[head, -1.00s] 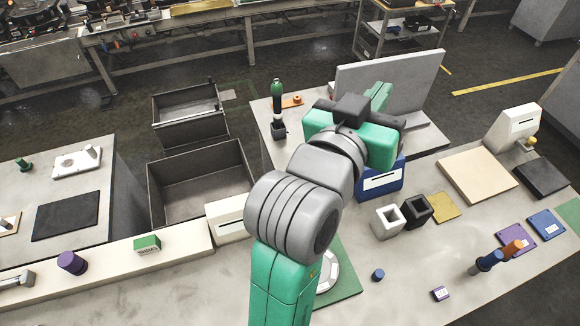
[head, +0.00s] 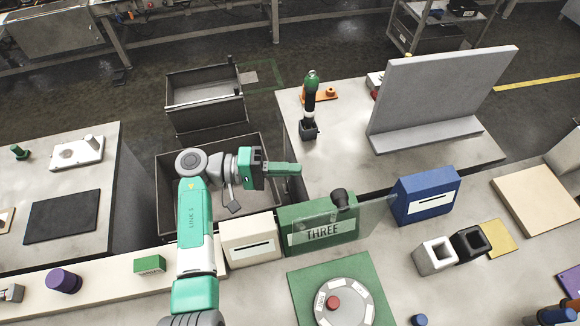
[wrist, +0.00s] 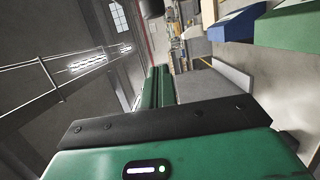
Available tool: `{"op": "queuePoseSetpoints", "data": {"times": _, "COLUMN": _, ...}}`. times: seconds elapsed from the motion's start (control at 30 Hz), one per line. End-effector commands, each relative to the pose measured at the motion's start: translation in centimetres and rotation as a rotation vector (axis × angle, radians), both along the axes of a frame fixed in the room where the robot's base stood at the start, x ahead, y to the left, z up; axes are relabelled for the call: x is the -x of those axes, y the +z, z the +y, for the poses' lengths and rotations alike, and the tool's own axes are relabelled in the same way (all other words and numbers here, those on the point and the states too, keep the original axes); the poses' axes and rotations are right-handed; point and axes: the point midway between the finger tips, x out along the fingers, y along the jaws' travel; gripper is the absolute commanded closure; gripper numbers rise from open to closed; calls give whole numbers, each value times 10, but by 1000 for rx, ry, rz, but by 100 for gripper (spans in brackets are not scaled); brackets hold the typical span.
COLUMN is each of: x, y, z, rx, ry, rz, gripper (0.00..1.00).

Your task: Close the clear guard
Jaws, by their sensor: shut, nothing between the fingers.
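The clear guard (head: 374,217) is a see-through panel in front of the green box marked THREE (head: 290,214). It reaches past the box's right side toward the blue box. A black knob (head: 340,198) shows at the top right of the green box; I cannot tell whether it is fixed to the guard. My gripper (head: 298,169) is shut and empty, behind and above the green box, left of the knob and apart from it. In the wrist view my shut fingers (wrist: 160,80) point away from the camera, with the green box (wrist: 290,25) at the right.
A white slotted box (head: 250,240) and a blue slotted box (head: 425,194) flank the green box. A grey upright panel (head: 440,95) stands behind right. A green mat with a round dial (head: 342,300) lies in front. A dark bin (head: 175,215) lies under my arm.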

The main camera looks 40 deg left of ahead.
Motion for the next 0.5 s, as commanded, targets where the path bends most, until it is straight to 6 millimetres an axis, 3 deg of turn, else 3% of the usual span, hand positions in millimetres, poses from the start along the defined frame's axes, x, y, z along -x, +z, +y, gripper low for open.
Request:
{"op": "queuePoseSetpoints", "data": {"times": 0.3, "x": -40, "y": 2, "z": -56, "rx": 0, "ry": -2, "rz": 2, "gripper": 100}}
{"op": "queuePoseSetpoints", "data": {"times": 0.5, "x": -19, "y": 2, "z": -76, "rx": -1, "ry": 1, "rz": 2, "gripper": 100}}
